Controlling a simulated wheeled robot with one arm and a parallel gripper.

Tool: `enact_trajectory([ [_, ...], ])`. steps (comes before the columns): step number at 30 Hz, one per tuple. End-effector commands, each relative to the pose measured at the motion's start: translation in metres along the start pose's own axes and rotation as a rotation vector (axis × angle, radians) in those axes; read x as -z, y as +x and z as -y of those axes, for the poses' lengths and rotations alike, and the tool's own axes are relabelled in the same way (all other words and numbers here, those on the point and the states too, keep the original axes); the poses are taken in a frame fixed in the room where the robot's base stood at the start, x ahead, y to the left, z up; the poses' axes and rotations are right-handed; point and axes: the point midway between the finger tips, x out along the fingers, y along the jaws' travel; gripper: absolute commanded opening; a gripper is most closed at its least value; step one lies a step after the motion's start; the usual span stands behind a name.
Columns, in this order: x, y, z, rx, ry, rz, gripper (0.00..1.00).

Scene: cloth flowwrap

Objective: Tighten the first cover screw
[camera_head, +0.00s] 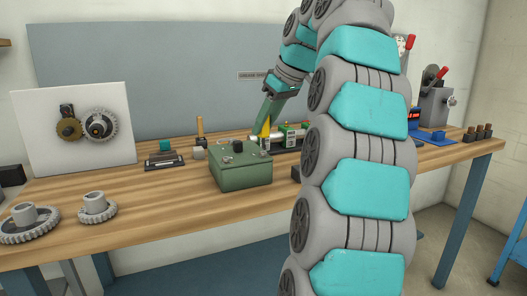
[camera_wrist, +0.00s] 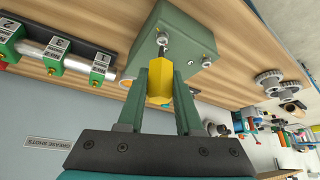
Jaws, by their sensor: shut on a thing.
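My gripper (camera_wrist: 160,92) is shut on the yellow handle of a screwdriver (camera_wrist: 158,82). In the wrist view the screwdriver's dark shaft runs from the handle toward the top of a green box (camera_wrist: 188,22). The tip is close to a small pale round part on the box; I cannot tell whether it is seated in a screw. In the head view the green box (camera_head: 240,178) stands on the workbench, with small dark parts on its lid. The yellow handle (camera_head: 266,130) shows beside my gripper (camera_head: 266,122), above the box's back right side.
The wooden workbench (camera_head: 130,225) carries grey gears (camera_head: 96,208) at the left and a gear panel (camera_head: 50,135) behind them. A numbered pipe rack (camera_wrist: 60,55) lies near the box. A red-handled press (camera_head: 433,105) stands at the right. Bare wood lies in front of the box.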

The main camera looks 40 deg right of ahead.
Motion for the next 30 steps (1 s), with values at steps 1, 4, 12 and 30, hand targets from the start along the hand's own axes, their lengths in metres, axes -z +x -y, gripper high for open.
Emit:
enact_trajectory([
  [1, 0.000, 0.000, 0.000, -0.001, 0.000, 0.000, 0.00],
  [4, 0.000, 0.000, 0.000, -0.001, 0.001, 0.000, 0.00],
  [12, -0.001, 0.001, 0.000, -0.001, 0.002, 0.000, 0.00],
  [30, -0.007, 0.012, 0.000, -0.001, 0.003, 0.000, 0.00],
])
